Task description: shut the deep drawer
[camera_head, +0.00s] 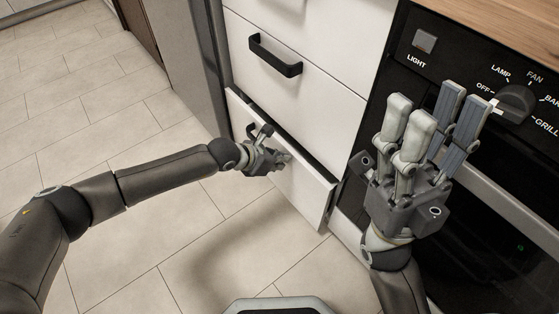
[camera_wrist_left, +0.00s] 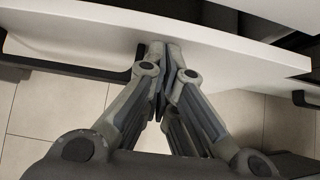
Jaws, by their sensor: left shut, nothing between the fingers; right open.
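The deep drawer (camera_head: 308,195) is the low white drawer, standing partly open with a dark gap above its front. Its white front (camera_wrist_left: 240,45) also spans the top of the left wrist view. My left gripper (camera_head: 283,158) is shut and empty, its fingertips at the drawer front near the top edge; they look touching or almost touching. In the left wrist view the fingertips (camera_wrist_left: 164,50) meet at the front panel. The drawer's black handle (camera_head: 251,130) is mostly hidden behind my left gripper. My right gripper (camera_head: 432,105) is open and empty, raised before the oven.
A closed white drawer with a black handle (camera_head: 275,56) is above the deep drawer. A black oven panel with a knob (camera_head: 515,102) and a steel oven handle (camera_head: 500,200) are at the right. The tiled floor (camera_head: 120,220) at the left is clear.

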